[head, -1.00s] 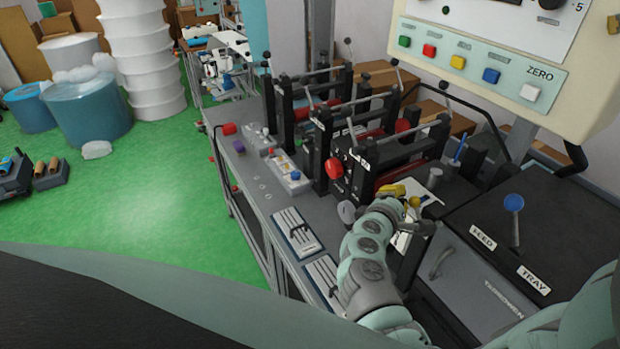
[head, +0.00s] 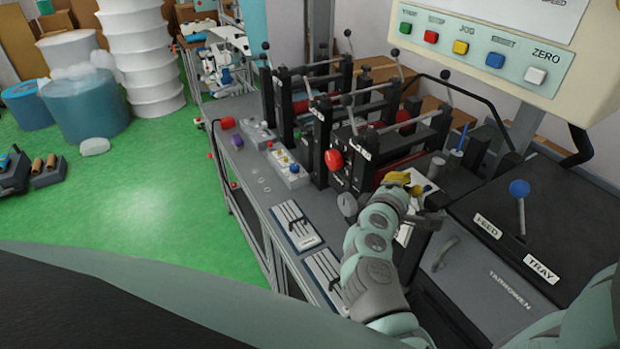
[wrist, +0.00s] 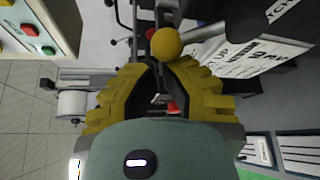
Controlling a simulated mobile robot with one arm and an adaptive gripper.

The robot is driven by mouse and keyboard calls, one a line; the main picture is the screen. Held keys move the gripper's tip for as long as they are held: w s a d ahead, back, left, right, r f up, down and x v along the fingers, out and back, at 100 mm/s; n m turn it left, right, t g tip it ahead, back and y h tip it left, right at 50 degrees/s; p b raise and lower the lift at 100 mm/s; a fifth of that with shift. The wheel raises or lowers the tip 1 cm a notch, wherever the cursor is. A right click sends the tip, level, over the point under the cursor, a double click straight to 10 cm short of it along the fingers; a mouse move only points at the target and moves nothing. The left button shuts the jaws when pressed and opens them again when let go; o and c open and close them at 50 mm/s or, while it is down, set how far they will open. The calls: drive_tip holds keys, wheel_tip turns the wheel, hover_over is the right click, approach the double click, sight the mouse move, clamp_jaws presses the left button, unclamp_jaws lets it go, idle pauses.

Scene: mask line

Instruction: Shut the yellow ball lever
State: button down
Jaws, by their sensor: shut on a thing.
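The yellow ball (wrist: 166,42) of the lever is large in the wrist view, right at the tips of my gripper (wrist: 166,62). The two yellow fingers are closed in around the ball end of the lever. In the head view my gripper (head: 400,180) is beside the black press frames, and a small yellow spot (head: 417,190) next to its fingers looks like the ball.
A blue ball lever (head: 519,188) stands on the dark feed tray box at right. A control panel (head: 480,50) with coloured buttons hangs above. Red knobs (head: 334,160) and black frames crowd the bench left of my gripper.

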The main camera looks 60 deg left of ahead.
sight(415, 186)
drive_tip(key=shift+s+m+b, duration=0.1)
drive_tip(key=shift+m+b, duration=0.2)
drive_tip(key=shift+b, duration=0.4)
drive_tip(key=d+m+t+b, duration=0.1)
drive_tip(key=b, duration=0.3)
drive_tip(key=d+r+m+t+y+b, duration=0.1)
drive_tip(key=m+b, duration=0.1)
drive_tip(key=b, duration=0.3)
drive_tip(key=d+r+m+t+b, duration=0.1)
drive_tip(key=m+b, duration=0.1)
drive_tip(key=b, duration=0.2)
drive_tip(key=shift+y, duration=0.4)
drive_tip(key=shift+r, duration=0.3)
